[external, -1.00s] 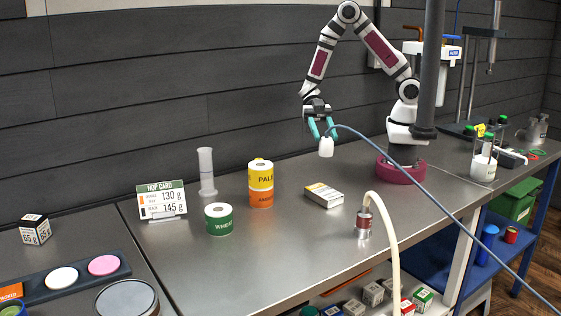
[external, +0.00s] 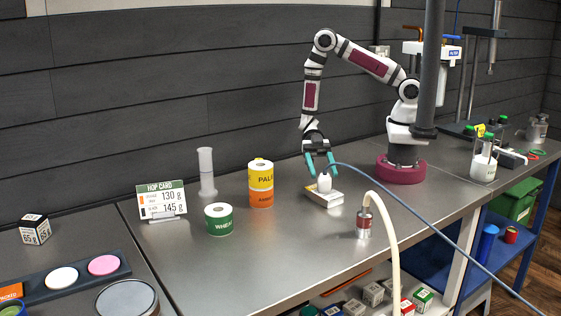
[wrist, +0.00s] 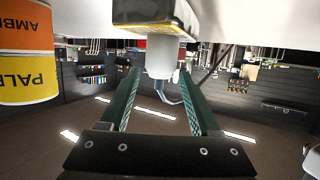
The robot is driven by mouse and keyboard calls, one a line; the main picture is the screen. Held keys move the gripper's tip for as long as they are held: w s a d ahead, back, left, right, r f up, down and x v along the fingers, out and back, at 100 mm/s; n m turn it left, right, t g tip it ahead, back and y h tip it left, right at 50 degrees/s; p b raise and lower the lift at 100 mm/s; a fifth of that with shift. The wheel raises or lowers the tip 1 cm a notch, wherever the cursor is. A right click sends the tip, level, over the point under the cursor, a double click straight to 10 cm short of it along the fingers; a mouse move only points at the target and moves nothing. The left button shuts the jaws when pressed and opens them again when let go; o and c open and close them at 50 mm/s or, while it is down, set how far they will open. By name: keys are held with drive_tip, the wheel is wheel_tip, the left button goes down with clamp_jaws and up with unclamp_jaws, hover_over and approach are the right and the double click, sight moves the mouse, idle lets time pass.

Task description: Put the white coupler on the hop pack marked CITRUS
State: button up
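The white coupler (external: 325,184), with a blue hose on it, stands upright on the small white-and-yellow hop pack (external: 325,199) on the steel bench. The pack's print is too small to read. In the wrist view the coupler (wrist: 162,56) touches the pack's face (wrist: 142,11). My gripper (external: 322,174) is over the pack, fingers spread wide. In the wrist view its teal fingers (wrist: 159,76) stand apart on both sides of the coupler, with gaps, holding nothing.
A stacked yellow and orange can (external: 261,184), a green can (external: 218,219) and the hop card (external: 162,199) stand to the left. A metal fitting with a cream hose (external: 363,222) stands to the right. The blue hose (external: 400,198) runs across the bench's right part.

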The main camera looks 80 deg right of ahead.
drive_tip(key=shift+o, duration=0.7)
drive_tip(key=shift+r, duration=0.1)
